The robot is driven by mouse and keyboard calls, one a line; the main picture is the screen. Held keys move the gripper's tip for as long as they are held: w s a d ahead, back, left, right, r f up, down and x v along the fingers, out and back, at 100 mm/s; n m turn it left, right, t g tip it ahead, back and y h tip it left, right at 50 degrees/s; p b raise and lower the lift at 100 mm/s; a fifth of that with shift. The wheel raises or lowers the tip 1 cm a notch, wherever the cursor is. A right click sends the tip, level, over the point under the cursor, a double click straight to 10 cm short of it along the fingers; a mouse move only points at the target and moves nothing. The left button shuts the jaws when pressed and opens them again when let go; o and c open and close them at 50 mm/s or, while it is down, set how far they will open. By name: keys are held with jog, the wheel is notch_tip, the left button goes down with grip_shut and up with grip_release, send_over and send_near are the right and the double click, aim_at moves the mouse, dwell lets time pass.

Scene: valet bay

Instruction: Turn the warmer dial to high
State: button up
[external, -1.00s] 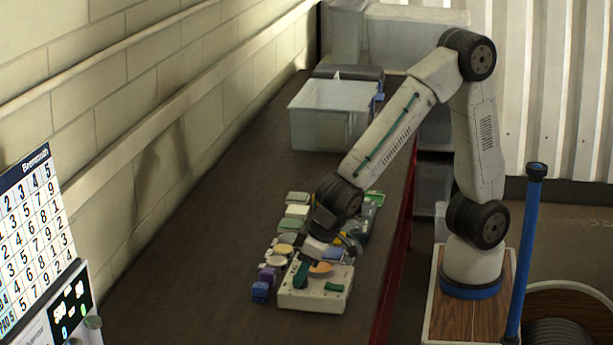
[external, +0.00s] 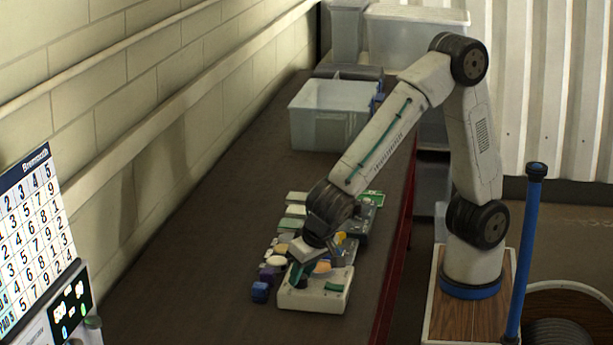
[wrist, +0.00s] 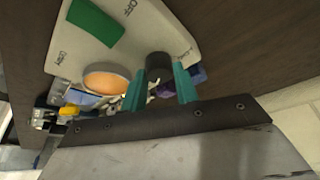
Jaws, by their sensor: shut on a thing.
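The warmer (external: 313,297) is a cream box near the front of the dark bench, with a green patch and an orange disc on top. It fills the upper part of the wrist view (wrist: 145,35), where small dark lettering shows around its top, one mark reading like OFF. The dial (wrist: 158,66) is a dark round knob by the warmer's edge. My gripper (wrist: 160,88) has teal fingers, one on each side of the dial, and is shut on it. In the external view my gripper (external: 300,272) hides the dial. The dial's pointer cannot be made out.
Several small coloured items, including a blue one (external: 261,291), lie left of and behind the warmer. A clear bin (external: 328,118) stands farther back on the bench (external: 215,235). A blue post (external: 524,255) stands right of my base. The bench's left side is clear.

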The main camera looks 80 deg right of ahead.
jog(key=o, duration=1)
jog(key=shift+c, duration=0.2)
jog(key=v, duration=0.7)
jog(key=shift+r, duration=0.4)
jog(key=shift+s+a, duration=0.1)
